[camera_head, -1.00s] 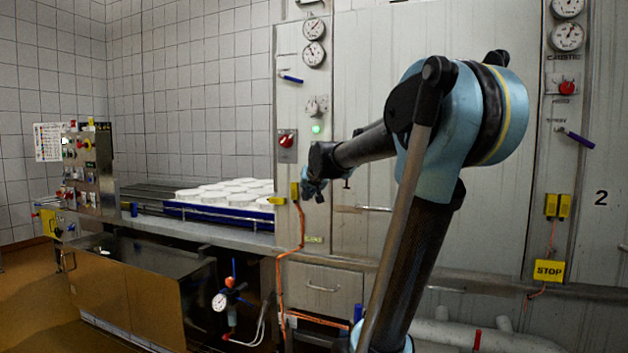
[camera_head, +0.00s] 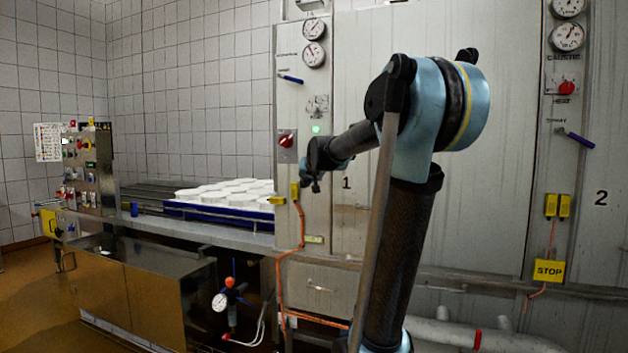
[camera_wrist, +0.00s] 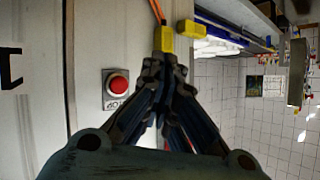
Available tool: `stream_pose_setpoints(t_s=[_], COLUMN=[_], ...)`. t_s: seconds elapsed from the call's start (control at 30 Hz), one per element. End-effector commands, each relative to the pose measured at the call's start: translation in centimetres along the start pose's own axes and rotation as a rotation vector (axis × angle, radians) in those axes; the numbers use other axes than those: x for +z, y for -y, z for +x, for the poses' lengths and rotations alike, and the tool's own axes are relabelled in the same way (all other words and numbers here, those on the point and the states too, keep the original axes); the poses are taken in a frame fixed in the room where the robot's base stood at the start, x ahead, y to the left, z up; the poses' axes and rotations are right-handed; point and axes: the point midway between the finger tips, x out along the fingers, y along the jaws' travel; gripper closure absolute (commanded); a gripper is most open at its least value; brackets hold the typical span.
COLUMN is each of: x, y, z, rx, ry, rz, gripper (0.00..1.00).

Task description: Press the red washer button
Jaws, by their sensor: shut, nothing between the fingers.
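A round red button (camera_wrist: 118,86) on a grey plate shows in the wrist view, on the pale panel left of my fingertips. Small dark letters on the plate are hard to read. My gripper (camera_wrist: 163,72) is shut and empty, with its fingertips beside the button in the picture. I cannot tell their distance from the panel. In the head view my gripper (camera_head: 312,182) is in front of the panel edge near the number 1, and this button is not visible there. A red knob (camera_head: 286,140) sits higher on that panel, beside a lit green lamp (camera_head: 316,128).
Yellow boxes (camera_head: 295,191) with an orange cable are close to my gripper; one yellow box (camera_wrist: 164,40) lies beyond my fingertips. A blue tray (camera_head: 220,217) of white moulds stands on the bench at left. A yellow STOP sign (camera_head: 549,271) hangs at right.

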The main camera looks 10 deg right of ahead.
Motion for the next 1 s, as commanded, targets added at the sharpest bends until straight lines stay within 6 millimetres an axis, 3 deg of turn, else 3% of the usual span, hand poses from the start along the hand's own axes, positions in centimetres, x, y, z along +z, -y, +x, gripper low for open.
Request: stream_pose_setpoints(t_s=[0.5, 1.0], x=[-3.0, -3.5], y=[-2.9, -3.5], z=[4.1, 4.8], rx=[0.001, 0.0], ry=[0.0, 0.0], rz=[0.0, -0.001], gripper=[1.0, 1.0])
